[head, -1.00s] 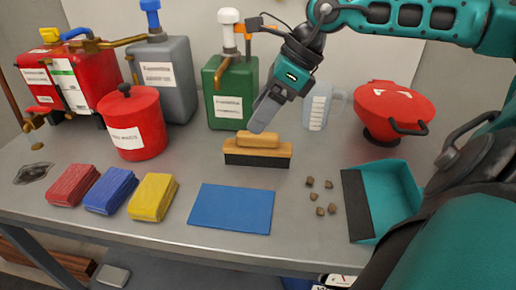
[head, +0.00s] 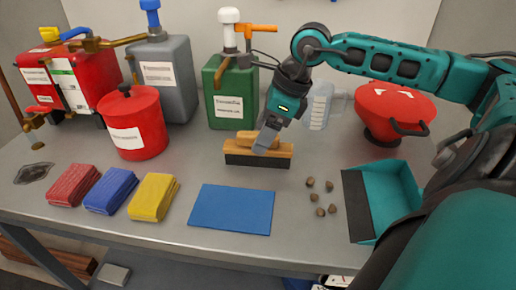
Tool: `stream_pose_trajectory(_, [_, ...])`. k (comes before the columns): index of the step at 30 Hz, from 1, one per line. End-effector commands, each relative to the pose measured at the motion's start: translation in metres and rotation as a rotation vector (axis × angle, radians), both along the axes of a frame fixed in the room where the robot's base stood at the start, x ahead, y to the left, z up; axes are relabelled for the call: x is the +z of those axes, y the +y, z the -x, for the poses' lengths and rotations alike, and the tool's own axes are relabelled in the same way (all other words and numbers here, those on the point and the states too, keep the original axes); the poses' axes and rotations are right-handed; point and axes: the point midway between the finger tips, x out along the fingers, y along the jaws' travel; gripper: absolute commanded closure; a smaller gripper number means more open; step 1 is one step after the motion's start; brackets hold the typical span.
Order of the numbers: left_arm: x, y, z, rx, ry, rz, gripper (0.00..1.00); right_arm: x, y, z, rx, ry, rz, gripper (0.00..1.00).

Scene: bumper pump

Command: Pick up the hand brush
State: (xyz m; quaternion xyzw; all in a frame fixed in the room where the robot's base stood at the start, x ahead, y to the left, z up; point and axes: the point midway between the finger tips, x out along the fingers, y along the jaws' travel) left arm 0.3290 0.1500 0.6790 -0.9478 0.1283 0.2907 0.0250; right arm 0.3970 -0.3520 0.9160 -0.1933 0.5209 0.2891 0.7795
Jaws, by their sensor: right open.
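The hand brush (head: 238,152) has a wooden top and dark bristles. It stands bristles down on the grey table, behind the blue mat. My right gripper (head: 264,146) comes down from above with its grey fingers at the right part of the brush's wooden handle. The fingers overlap the handle in this view, and I cannot see whether they touch it. The right gripper is open. My left gripper is not in view.
The green canister (head: 231,105) stands behind the brush, with a measuring jug (head: 318,108) and red funnel (head: 395,105) to the right. Several brown bits (head: 320,198) lie between the blue mat (head: 231,209) and the teal dustpan (head: 390,195). Sponges (head: 153,197) lie left.

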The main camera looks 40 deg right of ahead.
Motion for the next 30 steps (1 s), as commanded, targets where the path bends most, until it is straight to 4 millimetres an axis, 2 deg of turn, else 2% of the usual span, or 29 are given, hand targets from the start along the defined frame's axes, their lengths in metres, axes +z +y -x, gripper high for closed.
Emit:
stream_pose_trajectory(7, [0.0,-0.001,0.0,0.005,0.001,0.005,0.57,-0.011,0.002,-0.005,-0.001,0.0,-0.005,0.3])
stream_pose_trajectory(16, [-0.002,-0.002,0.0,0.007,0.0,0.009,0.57,-0.046,0.007,-0.019,0.0,0.0,-0.003,0.3])
stream_pose_trajectory(25, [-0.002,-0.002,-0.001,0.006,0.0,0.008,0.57,-0.051,0.008,-0.021,0.0,-0.001,0.001,0.3])
stream_pose_trajectory(30, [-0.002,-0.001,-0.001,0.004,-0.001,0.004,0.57,-0.051,0.008,-0.021,0.0,0.0,0.0,0.44])
